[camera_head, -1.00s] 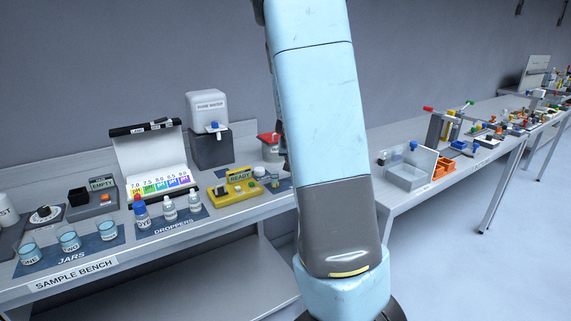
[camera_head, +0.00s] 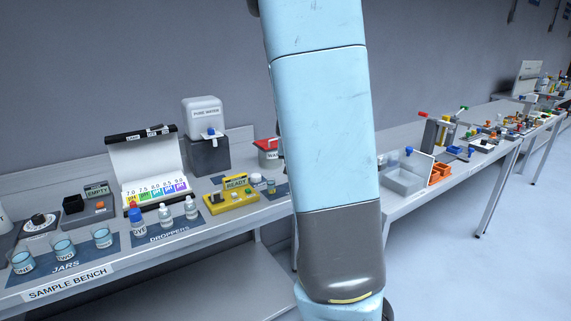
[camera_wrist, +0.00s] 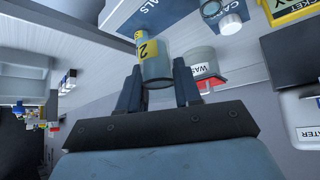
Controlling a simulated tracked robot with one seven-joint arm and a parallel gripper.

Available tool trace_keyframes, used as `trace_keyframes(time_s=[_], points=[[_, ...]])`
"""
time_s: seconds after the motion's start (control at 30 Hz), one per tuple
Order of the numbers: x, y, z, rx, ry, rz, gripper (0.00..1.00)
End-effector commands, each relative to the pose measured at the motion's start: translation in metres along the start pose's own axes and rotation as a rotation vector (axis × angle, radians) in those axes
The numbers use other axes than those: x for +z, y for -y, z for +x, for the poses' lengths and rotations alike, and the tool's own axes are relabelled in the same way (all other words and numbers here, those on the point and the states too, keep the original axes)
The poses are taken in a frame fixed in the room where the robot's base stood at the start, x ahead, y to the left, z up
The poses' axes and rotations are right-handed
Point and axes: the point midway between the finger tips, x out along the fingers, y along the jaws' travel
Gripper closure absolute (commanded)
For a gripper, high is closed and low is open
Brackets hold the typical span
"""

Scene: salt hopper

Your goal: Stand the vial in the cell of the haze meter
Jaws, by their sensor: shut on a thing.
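In the wrist view my gripper (camera_wrist: 158,88) is shut on a clear vial (camera_wrist: 157,70) with a yellow label marked 2. The vial sits between the two dark fingers, with its labelled part toward the top of the picture. In the head view my arm hides the gripper and the vial. A grey device with a black square block and an EMPTY display (camera_head: 92,212) stands at the left of the sample bench. It looks like the haze meter, but I cannot read its name. The inside of its cell is not visible.
In the head view, jars (camera_head: 64,246), dropper bottles (camera_head: 165,215) and a yellow READY meter (camera_head: 232,199) stand along the bench front. A colour chart case (camera_head: 147,160) and pure water dispenser (camera_head: 205,130) stand behind. The wrist view shows a waste pot (camera_wrist: 201,66) close by.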

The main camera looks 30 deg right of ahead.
Motion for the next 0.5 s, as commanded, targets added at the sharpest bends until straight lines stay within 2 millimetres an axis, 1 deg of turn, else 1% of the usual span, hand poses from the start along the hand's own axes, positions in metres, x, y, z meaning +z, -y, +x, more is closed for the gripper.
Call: trace_keyframes(time_s=[0.5], points=[[0.011, -0.004, -0.019, -0.002, 0.001, -0.002, 1.0]])
